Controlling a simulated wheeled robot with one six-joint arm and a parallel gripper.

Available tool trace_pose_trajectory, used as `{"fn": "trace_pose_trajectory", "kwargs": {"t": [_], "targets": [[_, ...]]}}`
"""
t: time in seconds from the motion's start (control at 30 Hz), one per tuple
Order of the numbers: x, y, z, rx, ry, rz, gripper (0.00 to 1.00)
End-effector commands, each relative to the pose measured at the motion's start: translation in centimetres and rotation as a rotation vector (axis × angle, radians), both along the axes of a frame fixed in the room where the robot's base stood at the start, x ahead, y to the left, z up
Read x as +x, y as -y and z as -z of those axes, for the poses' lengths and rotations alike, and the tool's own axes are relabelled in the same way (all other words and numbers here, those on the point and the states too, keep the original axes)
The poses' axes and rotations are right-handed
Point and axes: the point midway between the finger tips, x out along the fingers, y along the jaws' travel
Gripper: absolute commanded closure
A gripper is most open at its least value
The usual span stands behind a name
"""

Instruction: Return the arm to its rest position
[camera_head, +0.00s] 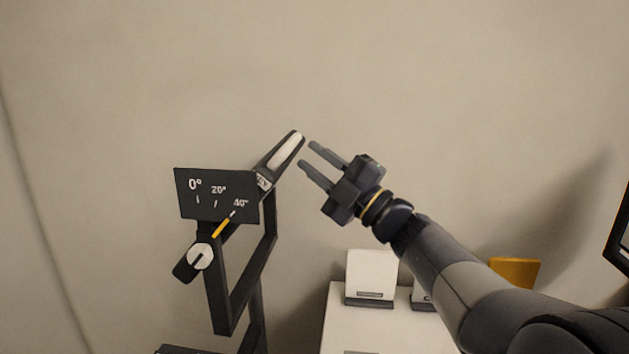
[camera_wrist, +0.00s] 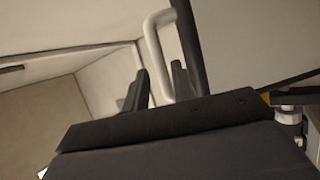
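My gripper (camera_head: 306,154) is up at the middle of the head view, its two fingers parted and pointing up and left. A tilted lever with a pale grip (camera_head: 287,149) is just left of the fingertips; a small gap shows there. In the wrist view a white bar handle (camera_wrist: 156,50) shows near and between my fingers (camera_wrist: 159,70); I cannot tell its distance. Nothing is clearly held. My arm reaches in from the lower right.
The lever sits on a dark frame (camera_head: 226,319) with an angle plate (camera_head: 190,205); its yellow pointer (camera_head: 223,223) is near the 40° mark. A white cabinet (camera_head: 350,335) below carries a white box (camera_head: 371,273). A yellow object (camera_head: 516,270) is behind my arm. Open wall space lies above.

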Motion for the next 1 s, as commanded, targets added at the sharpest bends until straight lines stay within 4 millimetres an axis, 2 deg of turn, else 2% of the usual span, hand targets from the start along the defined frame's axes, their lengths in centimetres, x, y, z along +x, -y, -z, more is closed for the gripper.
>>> {"fn": "trace_pose_trajectory", "kwargs": {"t": [0.03, 0.3, 0.37, 0.87, 1.0], "targets": [[-0.5, 0.9, 0.7, 0.0, -0.001, 0.004, 0.75], [-2.8, 4.4, 2.9, -0.001, -0.003, 0.004, 0.75], [-2.1, 2.9, 1.7, -0.001, 0.0, -0.005, 0.75], [2.7, -4.3, -2.9, 0.002, 0.001, -0.005, 0.75], [2.7, -4.7, -3.6, -0.036, -0.005, 0.0, 0.75]]}}
